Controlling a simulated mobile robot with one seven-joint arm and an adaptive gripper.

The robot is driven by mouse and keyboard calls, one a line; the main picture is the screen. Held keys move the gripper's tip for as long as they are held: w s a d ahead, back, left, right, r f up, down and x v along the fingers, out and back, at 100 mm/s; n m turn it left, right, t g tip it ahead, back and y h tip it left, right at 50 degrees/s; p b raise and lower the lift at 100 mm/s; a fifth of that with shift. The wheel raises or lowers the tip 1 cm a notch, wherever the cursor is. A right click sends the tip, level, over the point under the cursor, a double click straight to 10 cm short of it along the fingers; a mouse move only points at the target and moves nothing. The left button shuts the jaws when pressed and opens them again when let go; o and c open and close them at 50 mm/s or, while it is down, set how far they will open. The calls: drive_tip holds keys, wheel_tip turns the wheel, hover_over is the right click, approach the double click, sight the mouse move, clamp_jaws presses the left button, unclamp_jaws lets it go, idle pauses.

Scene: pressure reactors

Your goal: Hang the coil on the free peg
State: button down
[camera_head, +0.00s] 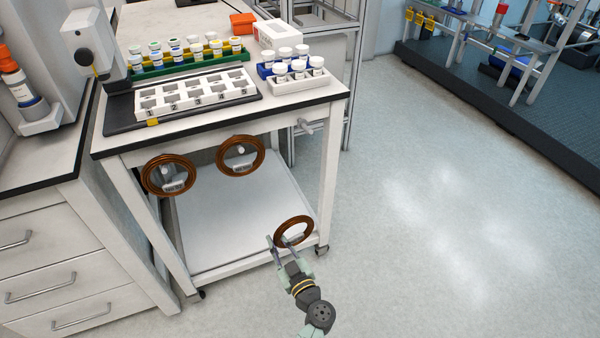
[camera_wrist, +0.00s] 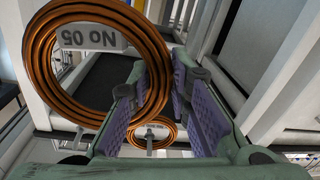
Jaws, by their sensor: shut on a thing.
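A copper-brown coil (camera_head: 309,226) is in my gripper (camera_head: 286,243), low in front of the cart's right side. In the wrist view the held coil (camera_wrist: 36,50) fills the upper left, with a tag reading "No 05", its right side between the purple-padded fingers (camera_wrist: 158,92). The jaws are shut on its rim. Two other coils, left (camera_head: 148,180) and middle (camera_head: 261,157), hang on pegs along the cart's front. A bare peg (camera_head: 305,126) sticks out at the right end, above the held coil and apart from it. A hanging coil also shows in the wrist view (camera_wrist: 171,134).
The white cart (camera_head: 325,175) has a lower shelf (camera_head: 230,225) behind the held coil. Its top bears a numbered rack (camera_head: 190,98) and several white-capped jars (camera_head: 300,75). A drawer cabinet (camera_head: 50,255) stands at left. Open floor (camera_head: 440,235) lies to the right.

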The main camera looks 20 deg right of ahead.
drive_tip(key=shift+n, duration=0.3)
drive_tip(key=d+r, duration=0.2)
drive_tip(key=r, duration=0.2)
drive_tip(key=w+d+r, duration=0.1)
drive_tip(key=d+r, duration=0.1)
drive_tip(key=r, duration=0.3)
drive_tip(key=w+d+r+b, duration=0.1)
drive_tip(key=d+r, duration=0.2)
drive_tip(key=r, duration=0.1)
drive_tip(key=shift+r, duration=0.4)
wheel_tip(320, 180, up, 10)
drive_tip(key=d+h, duration=0.1)
drive_tip(key=d, duration=0.2)
drive_tip(key=w+f+p, duration=0.1)
drive_tip(key=w, duration=1)
drive_tip(key=shift+a+f+m+p, duration=0.4)
drive_tip(key=shift+w, duration=0.1)
drive_tip(key=c, duration=1.4)
unclamp_jaws()
